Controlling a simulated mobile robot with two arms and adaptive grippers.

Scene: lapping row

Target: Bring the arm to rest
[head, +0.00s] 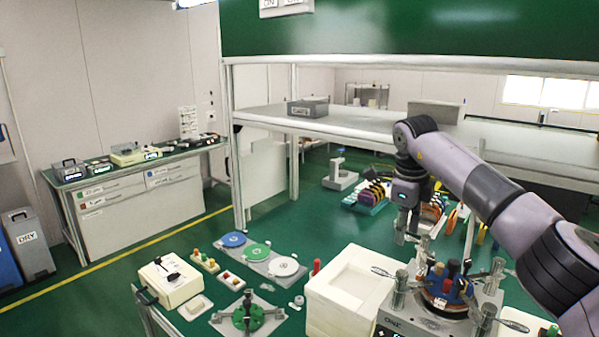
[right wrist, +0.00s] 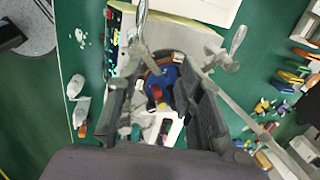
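My right gripper (head: 406,236) hangs from the lilac arm at the right, pointing down over the bench. In the right wrist view its two fingers (right wrist: 162,82) are spread apart with nothing between them that I can see held. Below it is the lapping machine (head: 420,323), a grey plate with metal posts and lever handles around a round brown and blue head. The blue and red top of that head (right wrist: 160,78) shows between the fingers in the right wrist view, apart from them as far as I can tell. My left gripper is not in view.
Blue (head: 232,239), green (head: 256,252) and white discs lie further left, with a green round fixture (head: 247,316) in front. A grey shelf (head: 330,126) crosses behind the arm.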

